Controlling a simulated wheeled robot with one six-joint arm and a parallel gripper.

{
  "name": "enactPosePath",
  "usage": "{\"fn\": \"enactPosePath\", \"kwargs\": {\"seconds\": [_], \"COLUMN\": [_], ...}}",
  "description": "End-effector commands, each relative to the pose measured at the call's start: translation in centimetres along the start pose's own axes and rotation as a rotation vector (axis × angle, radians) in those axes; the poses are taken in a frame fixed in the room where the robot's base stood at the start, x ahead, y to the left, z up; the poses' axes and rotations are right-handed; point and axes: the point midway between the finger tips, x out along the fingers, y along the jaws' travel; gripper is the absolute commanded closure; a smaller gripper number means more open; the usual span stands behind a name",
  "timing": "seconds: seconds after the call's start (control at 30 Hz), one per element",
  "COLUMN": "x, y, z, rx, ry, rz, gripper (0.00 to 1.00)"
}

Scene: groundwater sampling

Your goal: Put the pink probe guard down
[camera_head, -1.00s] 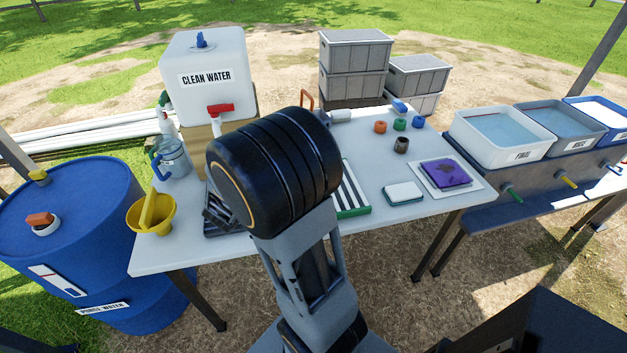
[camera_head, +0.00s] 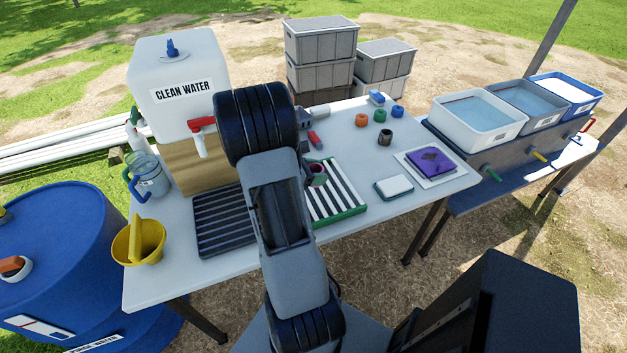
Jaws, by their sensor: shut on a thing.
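The pink probe guard (camera_head: 319,170) is a small ring-like piece, partly hidden by my gripper. My gripper (camera_head: 311,176) shows just right of my arm, shut on the guard. It holds the guard over the left part of the green-edged rack with black and white stripes (camera_head: 345,205). I cannot tell whether the guard touches the rack. My arm hides part of the rack and of the table.
On the white table (camera_head: 170,280) are a dark ribbed tray (camera_head: 222,222), a yellow funnel (camera_head: 128,249) and a jug (camera_head: 153,182). Orange (camera_head: 361,121), green (camera_head: 380,115), blue (camera_head: 397,111) and dark (camera_head: 385,140) rings stand behind the rack. A purple cloth (camera_head: 430,160) lies right.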

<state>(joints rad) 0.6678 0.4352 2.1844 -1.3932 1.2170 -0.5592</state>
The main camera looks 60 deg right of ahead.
Motion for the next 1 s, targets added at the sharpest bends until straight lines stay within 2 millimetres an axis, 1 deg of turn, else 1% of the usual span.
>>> {"fn": "enactPosePath", "kwargs": {"seconds": [0.03,0.1,0.2,0.33,0.5,0.57,0.7,0.8,1.0], "x": [0.6,1.3,2.0,2.5,2.9,3.3,3.9,4.2,4.2], "y": [0.6,1.5,2.4,3.2,3.7,4.0,3.9,3.9,4.0], "z": [-1.0,-1.9,-2.9,-3.5,-4.1,-4.7,-6.3,-7.0,-7.1], "rx": [-0.007,-0.006,-0.005,-0.003,-0.003,-0.005,-0.007,-0.004,-0.002], "ry": [0.001,0.000,0.000,0.000,0.000,0.001,0.001,0.001,0.000], "rz": [-0.004,-0.002,-0.002,-0.001,-0.001,-0.002,-0.002,-0.001,0.001], "gripper": [0.73,0.73,0.73,0.73,0.73,0.73,0.73,0.73,0.73]}}
